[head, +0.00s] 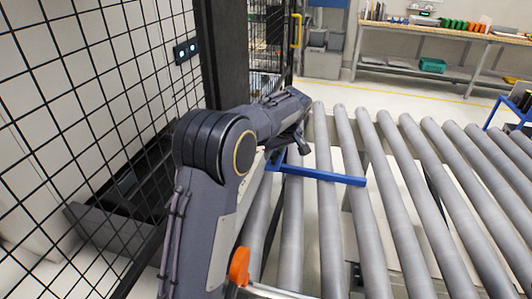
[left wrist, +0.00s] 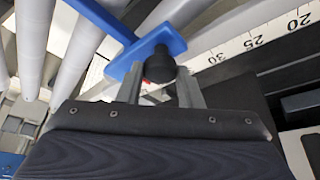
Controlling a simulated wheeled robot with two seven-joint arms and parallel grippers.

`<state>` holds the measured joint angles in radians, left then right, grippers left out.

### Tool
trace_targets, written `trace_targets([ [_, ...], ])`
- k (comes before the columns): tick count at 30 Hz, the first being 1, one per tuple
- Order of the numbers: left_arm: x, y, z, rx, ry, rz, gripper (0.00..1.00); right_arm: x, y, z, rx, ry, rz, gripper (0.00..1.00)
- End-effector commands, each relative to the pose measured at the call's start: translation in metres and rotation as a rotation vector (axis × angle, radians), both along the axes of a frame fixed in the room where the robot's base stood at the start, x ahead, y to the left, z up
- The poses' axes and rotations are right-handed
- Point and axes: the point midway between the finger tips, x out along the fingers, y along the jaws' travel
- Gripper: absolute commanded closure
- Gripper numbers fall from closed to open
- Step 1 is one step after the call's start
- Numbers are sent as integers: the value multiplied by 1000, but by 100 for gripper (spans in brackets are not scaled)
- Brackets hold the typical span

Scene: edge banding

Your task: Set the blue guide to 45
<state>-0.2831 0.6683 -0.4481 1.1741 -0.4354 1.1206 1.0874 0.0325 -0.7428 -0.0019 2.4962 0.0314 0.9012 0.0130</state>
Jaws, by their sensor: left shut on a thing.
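The blue guide (head: 330,177) is a flat bar lying across the rollers near the left side of the conveyor. In the left wrist view its blue end plate (left wrist: 150,46) sits just above my fingers. My left gripper (head: 298,142) is at the guide's left end. In the left wrist view my left gripper (left wrist: 160,82) is shut on a black knob (left wrist: 160,66) below the blue plate. A white scale (left wrist: 255,40) beside it shows 20, 25 and 30, rising toward the left. A small red mark shows by the fingers. The scale's 45 is not readable. My right gripper is out of view.
Grey rollers (head: 405,215) fill the middle and right. A black mesh fence (head: 90,110) with a dark post (head: 222,55) stands close on the left. An orange piece (head: 239,267) is at the front. A workbench (head: 445,33) stands at the back.

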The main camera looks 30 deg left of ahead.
Motion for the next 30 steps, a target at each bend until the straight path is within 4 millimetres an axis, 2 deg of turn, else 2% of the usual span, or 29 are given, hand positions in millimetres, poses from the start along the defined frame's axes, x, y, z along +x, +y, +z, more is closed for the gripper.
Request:
trace_targets([
  [1,11,4,8,4,-1,4,100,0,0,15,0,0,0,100],
  [6,30,9,5,3,-6,2,100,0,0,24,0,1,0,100],
  [16,33,9,2,0,-7,1,100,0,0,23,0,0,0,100],
  [17,33,9,2,0,-7,1,67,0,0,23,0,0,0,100],
  [21,33,9,1,1,-6,1,48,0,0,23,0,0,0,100],
  [30,32,9,2,1,-5,1,47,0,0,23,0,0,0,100],
])
